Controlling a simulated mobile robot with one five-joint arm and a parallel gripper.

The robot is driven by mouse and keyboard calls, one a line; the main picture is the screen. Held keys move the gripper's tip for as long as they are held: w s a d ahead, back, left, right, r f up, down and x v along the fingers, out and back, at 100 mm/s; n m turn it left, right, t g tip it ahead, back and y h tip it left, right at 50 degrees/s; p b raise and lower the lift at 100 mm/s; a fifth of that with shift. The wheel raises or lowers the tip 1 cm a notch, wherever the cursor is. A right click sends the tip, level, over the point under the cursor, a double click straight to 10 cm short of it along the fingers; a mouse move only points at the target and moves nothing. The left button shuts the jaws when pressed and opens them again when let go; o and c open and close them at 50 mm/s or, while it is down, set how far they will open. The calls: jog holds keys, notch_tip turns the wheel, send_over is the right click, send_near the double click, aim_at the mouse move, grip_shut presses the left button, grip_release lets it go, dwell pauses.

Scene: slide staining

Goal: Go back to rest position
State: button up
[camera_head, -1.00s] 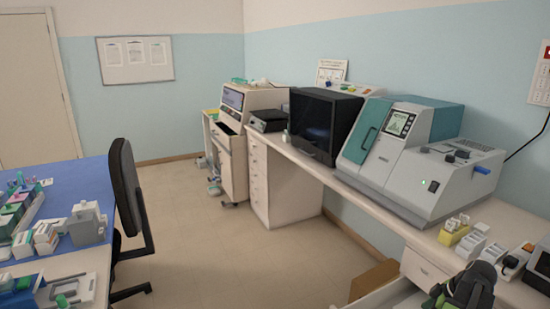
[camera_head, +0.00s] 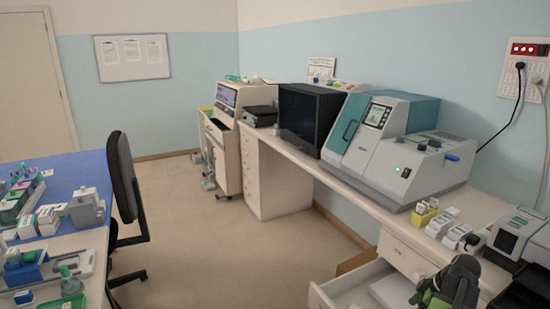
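My gripper (camera_head: 447,288), dark grey with green parts, shows at the lower right. It is in front of the right-hand counter, over or beside an open white drawer (camera_head: 338,284). The picture's lower edge cuts off part of the arm. I cannot make out the fingertips or anything held between them.
The long counter (camera_head: 378,200) on the right bears a grey-and-teal machine (camera_head: 385,140), a black box (camera_head: 308,122) and a yellow holder (camera_head: 423,214). A blue-topped table (camera_head: 78,170) with lab items and a black chair (camera_head: 127,190) stand left. The floor (camera_head: 215,255) between is clear.

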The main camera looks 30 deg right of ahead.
jog(key=w+a+f+n+g+y+b, duration=0.1)
jog(key=w+a+f+n+b, duration=0.15)
jog(key=w+a, duration=0.8)
jog(key=w+a+f+n+g+y+b, duration=0.1)
jog(key=w+a+f+n+b, duration=0.2)
jog(key=w+a, duration=0.8)
jog(key=w+a+f+m+g+h+b, duration=0.1)
jog(key=a+f, duration=0.1)
jog(key=a, duration=0.9)
jog(key=w+a+f+m+h+b, duration=0.1)
jog(key=a+f+b, duration=0.1)
jog(key=a, duration=0.8)
jog(key=w+a+f+g+h+b, duration=0.1)
jog(key=a+f, duration=0.1)
jog(key=a, duration=0.9)
notch_tip(320, 180, up, 17)
jog(key=s+d+m+p, duration=0.1)
jog(key=m+p, duration=0.7)
jog(key=p, duration=0.8)
jog(key=shift+d+f+h+p, duration=0.15)
jog(key=shift+d+h+p, duration=0.2)
jog(key=shift+d, duration=0.45)
jog(key=shift+m, duration=0.25)
